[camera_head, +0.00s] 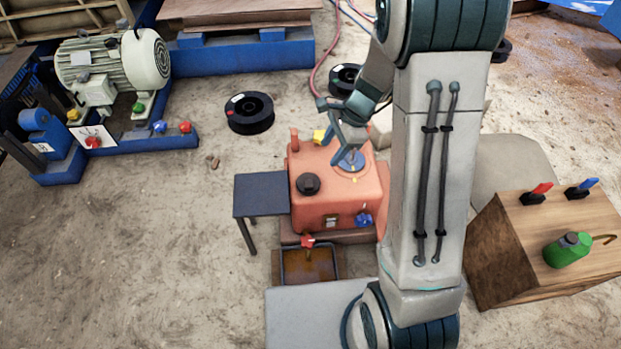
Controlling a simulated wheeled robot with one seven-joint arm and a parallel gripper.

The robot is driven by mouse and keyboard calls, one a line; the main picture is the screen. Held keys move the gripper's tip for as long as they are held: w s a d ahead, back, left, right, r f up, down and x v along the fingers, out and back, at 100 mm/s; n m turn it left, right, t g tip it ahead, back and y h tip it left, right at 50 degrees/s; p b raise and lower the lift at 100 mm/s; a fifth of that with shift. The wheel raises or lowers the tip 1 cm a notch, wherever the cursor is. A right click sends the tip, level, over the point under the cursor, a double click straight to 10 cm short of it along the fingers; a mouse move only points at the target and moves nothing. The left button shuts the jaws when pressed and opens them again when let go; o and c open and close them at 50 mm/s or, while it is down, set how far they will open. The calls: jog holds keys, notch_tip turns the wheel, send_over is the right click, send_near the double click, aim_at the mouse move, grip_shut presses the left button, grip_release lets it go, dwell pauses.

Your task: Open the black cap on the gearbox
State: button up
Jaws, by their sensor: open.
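The gearbox (312,209) is an orange-red housing in the middle of the view. The black cap (308,184) sits on the left part of its top and looks seated there. A round blue-grey disc (350,162) is on the right part of the top. My gripper (345,146) is above that disc, behind and to the right of the black cap, and apart from the cap. It is open, and nothing shows between its fingers. My arm hides the right side of the gearbox.
A small dark table (262,194) adjoins the gearbox's left side. A brown tray (307,266) is in front. A wooden crate (540,245) at right carries a green can (567,250) and two levers. A motor (113,65) stands at back left. The left floor is mostly clear.

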aim_at(309, 183)
jog(key=a+f+m+b, duration=0.1)
jog(key=f+b, duration=0.1)
jog(key=f, duration=0.3)
jog(key=w+a+f+b, duration=0.1)
jog(key=a+f+b, duration=0.1)
jog(key=f, duration=0.4)
jog(key=w+a+f+m+b, duration=0.1)
jog(key=a+f+b, duration=0.1)
jog(key=f, duration=0.4)
jog(key=shift+w+a+f+m+b, duration=0.1)
jog(key=shift+w+f+m+b, duration=0.05)
jog(key=shift+w+m+b, duration=0.15)
jog(key=shift+s, duration=0.1)
grip_shut()
